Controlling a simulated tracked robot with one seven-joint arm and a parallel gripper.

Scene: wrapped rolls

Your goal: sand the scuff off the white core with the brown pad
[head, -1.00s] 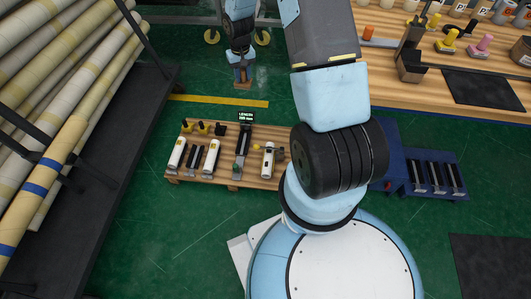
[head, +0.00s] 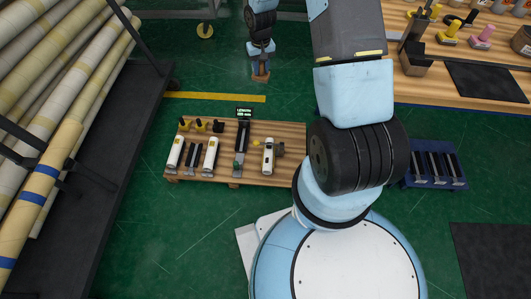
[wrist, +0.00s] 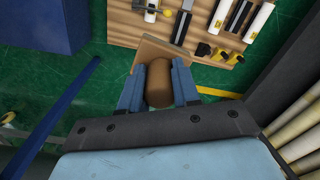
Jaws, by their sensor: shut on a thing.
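My gripper (head: 261,76) hangs beyond the far side of the low wooden bench in the head view. In the wrist view its two blue fingers (wrist: 159,90) are shut on the brown pad (wrist: 161,51), around its round brown grip. The pad's flat plate points towards the bench, apart from every core. One white core (head: 268,157) stands out at the bench's right, beside a dark fitting; its end shows in the wrist view (wrist: 151,9). Two more white cores, a left one (head: 174,154) and a middle one (head: 210,155), lie to its left. The scuff is too small to make out.
The wooden bench (head: 285,131) also carries a dark upright gauge (head: 242,145) and yellow-and-black tools (head: 201,126). A rack of wrapped rolls (head: 60,110) stands at the left. A blue holder (head: 432,165) stands at the right.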

